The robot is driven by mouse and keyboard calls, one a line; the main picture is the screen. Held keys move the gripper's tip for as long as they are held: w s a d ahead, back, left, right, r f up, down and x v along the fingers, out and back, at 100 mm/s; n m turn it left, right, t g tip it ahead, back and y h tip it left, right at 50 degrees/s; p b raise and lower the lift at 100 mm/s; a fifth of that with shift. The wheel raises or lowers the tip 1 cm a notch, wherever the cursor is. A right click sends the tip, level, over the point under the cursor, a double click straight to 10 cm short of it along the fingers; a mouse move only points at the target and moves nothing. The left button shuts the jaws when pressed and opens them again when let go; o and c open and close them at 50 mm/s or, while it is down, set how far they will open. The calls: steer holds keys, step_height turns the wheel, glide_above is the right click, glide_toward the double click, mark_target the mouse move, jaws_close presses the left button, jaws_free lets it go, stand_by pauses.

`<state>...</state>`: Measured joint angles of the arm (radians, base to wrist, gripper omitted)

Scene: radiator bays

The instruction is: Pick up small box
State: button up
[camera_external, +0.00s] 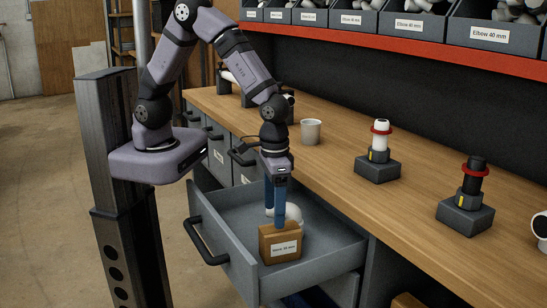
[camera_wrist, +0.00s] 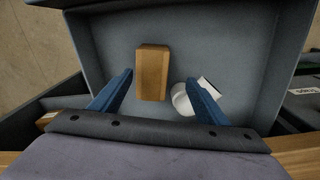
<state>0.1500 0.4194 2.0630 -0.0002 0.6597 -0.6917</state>
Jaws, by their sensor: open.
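The small box (camera_external: 280,247) is brown with a white label on its front. It sits inside the open grey drawer (camera_external: 235,258). In the wrist view the box (camera_wrist: 152,72) appears between the two blue fingers, closer to the left one, with gaps on both sides. My gripper (camera_external: 275,218) is open and empty, pointing down into the drawer at the box; its exact height over the box is hard to tell. In the wrist view my gripper (camera_wrist: 160,78) has its fingers spread. A white pipe fitting (camera_wrist: 183,101) lies beside the box, partly behind the right finger.
The drawer walls (camera_wrist: 88,50) surround the box. The wooden worktop (camera_external: 335,165) bears a light cup (camera_external: 311,131) and two dark stands with red-ringed fittings (camera_external: 378,165) (camera_external: 466,215). A red-edged shelf of labelled bins (camera_external: 490,37) runs above the worktop.

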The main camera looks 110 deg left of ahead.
mark_target(280, 239)
steer(key=shift+w+d+f+n, duration=0.25)
steer(key=shift+w+f, duration=0.15)
steer(key=shift+f, duration=0.15)
steer(key=shift+w+d+f+n, duration=0.15)
steer(key=shift+w+d+f, duration=0.15)
steer(key=shift+f, duration=0.25)
steer(key=shift+w+a+f+p, duration=0.15)
steer(key=shift+f+p, duration=0.15)
steer(key=shift+f, duration=1.5)
steer(key=shift+w+a+f+p, duration=0.1)
steer(key=shift+f+p, duration=0.2)
steer(key=shift+f, duration=1.5)
steer(key=shift+c, duration=0.6)
steer(key=c, duration=1.3)
steer(key=shift+o, duration=0.2)
steer(key=shift+r, duration=0.1)
step_height(280, 239, up, 10)
steer(key=shift+f+b, duration=0.1)
steer(key=shift+b, duration=0.45)
